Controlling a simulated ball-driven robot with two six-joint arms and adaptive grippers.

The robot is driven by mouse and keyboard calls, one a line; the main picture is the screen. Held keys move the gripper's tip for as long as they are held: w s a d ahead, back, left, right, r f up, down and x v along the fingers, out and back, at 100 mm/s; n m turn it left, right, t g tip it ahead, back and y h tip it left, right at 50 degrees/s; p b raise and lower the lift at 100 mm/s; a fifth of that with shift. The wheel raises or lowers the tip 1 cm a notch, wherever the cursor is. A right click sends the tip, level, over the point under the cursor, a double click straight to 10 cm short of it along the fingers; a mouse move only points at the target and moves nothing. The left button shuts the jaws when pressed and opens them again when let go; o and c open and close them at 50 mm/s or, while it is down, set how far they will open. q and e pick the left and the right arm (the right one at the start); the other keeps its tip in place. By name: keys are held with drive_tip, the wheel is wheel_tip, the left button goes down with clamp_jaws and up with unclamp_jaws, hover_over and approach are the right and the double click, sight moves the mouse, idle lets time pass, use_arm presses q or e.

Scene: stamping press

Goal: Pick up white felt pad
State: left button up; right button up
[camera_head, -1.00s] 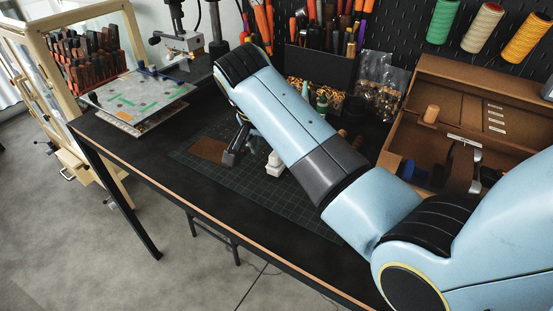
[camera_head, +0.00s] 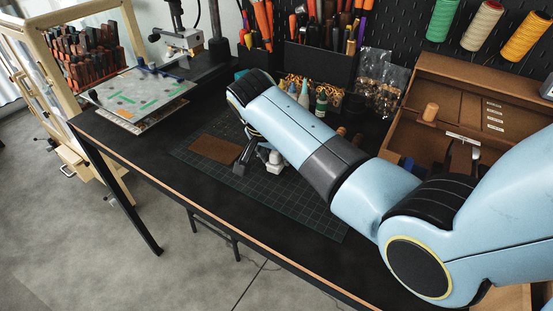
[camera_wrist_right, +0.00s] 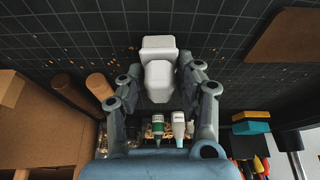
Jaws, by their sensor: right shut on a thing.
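The white felt pad (camera_wrist_right: 160,72) looks like a pale block with a narrower near part. In the right wrist view it sits between the two fingers of my right gripper (camera_wrist_right: 158,66), which are shut on it. In the head view the pad (camera_head: 275,160) shows just right of a dark finger of my right gripper (camera_head: 258,160), low over the green cutting mat (camera_head: 294,187). My forearm hides part of the gripper from above. I cannot tell whether the pad touches the mat. My left gripper is not in view.
A brown leather piece (camera_head: 215,149) lies on the mat to the left. Small bottles (camera_head: 321,103) and a dark tool holder (camera_head: 320,62) stand behind. A brown wooden case (camera_head: 430,150) is at the right. A press (camera_head: 180,42) stands at the back left.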

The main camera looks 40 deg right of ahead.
drive_tip(key=shift+c, duration=1.3)
drive_tip(key=shift+r, duration=0.5)
drive_tip(key=r, duration=0.2)
drive_tip(key=d+r, duration=0.1)
drive_tip(key=shift+s+r+b, duration=0.3)
drive_tip(key=shift+r+b, duration=0.05)
drive_tip(key=s+d+r, duration=0.6)
drive_tip(key=d, duration=0.2)
drive_tip(key=shift+s+r+b, duration=0.15)
drive_tip(key=shift+s+b, duration=0.15)
drive_tip(key=shift+b, duration=0.1)
